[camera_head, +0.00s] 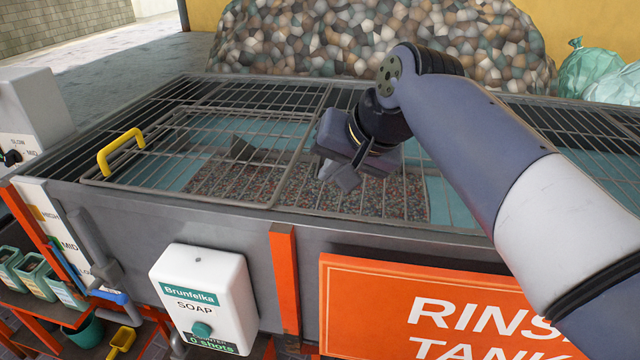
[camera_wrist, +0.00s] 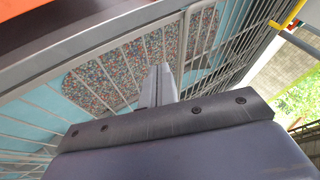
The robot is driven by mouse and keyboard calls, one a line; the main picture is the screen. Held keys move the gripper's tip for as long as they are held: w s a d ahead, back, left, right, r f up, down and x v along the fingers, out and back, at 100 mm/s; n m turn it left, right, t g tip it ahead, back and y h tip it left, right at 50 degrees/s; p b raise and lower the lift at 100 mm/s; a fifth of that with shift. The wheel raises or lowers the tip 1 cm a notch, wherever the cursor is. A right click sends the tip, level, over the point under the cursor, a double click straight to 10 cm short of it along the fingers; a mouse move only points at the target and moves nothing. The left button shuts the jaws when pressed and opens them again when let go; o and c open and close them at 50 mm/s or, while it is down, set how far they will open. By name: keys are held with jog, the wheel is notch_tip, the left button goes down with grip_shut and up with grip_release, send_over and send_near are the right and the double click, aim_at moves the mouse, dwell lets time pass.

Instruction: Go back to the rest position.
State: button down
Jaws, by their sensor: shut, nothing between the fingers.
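My gripper (camera_head: 342,176) is over the rinse tank (camera_head: 190,194), a little above its wire grate. Its fingers are shut together with nothing between them. In the wrist view the shut fingers (camera_wrist: 157,85) point toward the grate and the tank's near edge. My arm reaches in from the right side of the head view and bends down over the tank.
A grate lid with a yellow handle (camera_head: 120,152) lies at the tank's left. A speckled slab (camera_head: 235,182) lies beneath the grate. A soap dispenser (camera_head: 205,298) and an orange sign (camera_head: 430,310) are on the front. A multicoloured heap (camera_head: 385,45) stands behind.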

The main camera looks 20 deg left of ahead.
jog(key=shift+v, duration=0.9)
jog(key=shift+a, duration=0.1)
